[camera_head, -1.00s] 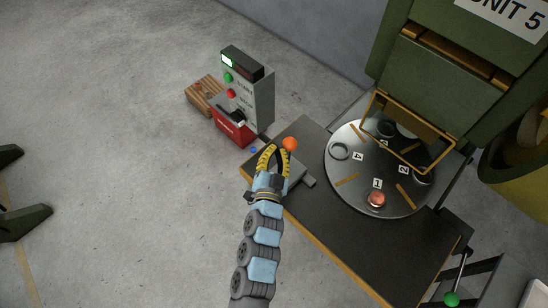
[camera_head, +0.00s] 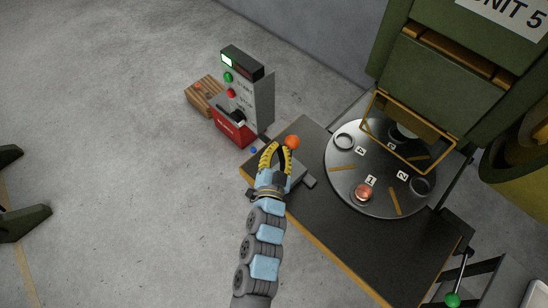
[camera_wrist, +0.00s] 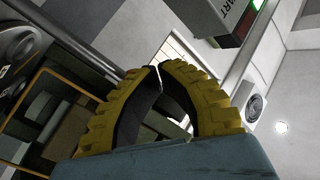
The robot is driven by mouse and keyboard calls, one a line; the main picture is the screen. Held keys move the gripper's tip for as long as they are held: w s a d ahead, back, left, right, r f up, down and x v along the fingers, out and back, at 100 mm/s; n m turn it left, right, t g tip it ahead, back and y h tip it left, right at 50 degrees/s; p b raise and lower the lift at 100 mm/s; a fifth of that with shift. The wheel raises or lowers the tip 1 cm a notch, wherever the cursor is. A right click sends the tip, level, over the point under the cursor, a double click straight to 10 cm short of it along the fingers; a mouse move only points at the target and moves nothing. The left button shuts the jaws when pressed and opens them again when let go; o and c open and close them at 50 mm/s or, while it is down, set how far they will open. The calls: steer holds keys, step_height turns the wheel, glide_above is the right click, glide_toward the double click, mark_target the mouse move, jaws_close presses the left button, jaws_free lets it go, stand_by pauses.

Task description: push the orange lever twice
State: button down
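The orange lever's round knob (camera_head: 292,142) stands at the back left corner of the dark table, above a grey base (camera_head: 296,172). My gripper (camera_head: 279,146) is beside the knob, on its left in the head view. Its yellow ridged fingers seem to touch the knob or sit just short of it; I cannot tell which. In the wrist view my gripper's fingertips (camera_wrist: 159,67) meet, with nothing between them. The lever is not clearly visible in the wrist view. The lever's shaft is mostly hidden.
A round metal turntable (camera_head: 345,190) with numbered places carries a copper piece (camera_head: 363,192). A green press (camera_head: 425,80) with a yellow-framed guard stands behind. A red and grey control box (camera_head: 258,100) is at the back left. A green-knobbed lever (camera_head: 452,300) is at lower right.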

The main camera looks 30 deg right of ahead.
steer(key=shift+w+d+r, duration=0.1)
steer(key=shift+d+r, duration=0.1)
steer(key=shift+d, duration=0.4)
stand_by(0.7)
stand_by(0.5)
steer(key=s+a+f+p, duration=0.1)
steer(key=a+p, duration=0.2)
steer(key=a, duration=0.4)
steer(key=shift+s+f, duration=0.25)
steer(key=shift+s, duration=0.1)
stand_by(0.7)
steer(key=shift+a, duration=0.15)
steer(key=a, duration=0.1)
steer(key=a+p, duration=0.1)
steer(key=a, duration=0.1)
steer(key=s+a+f+p, duration=0.1)
steer(key=shift+a, duration=0.3)
stand_by(0.9)
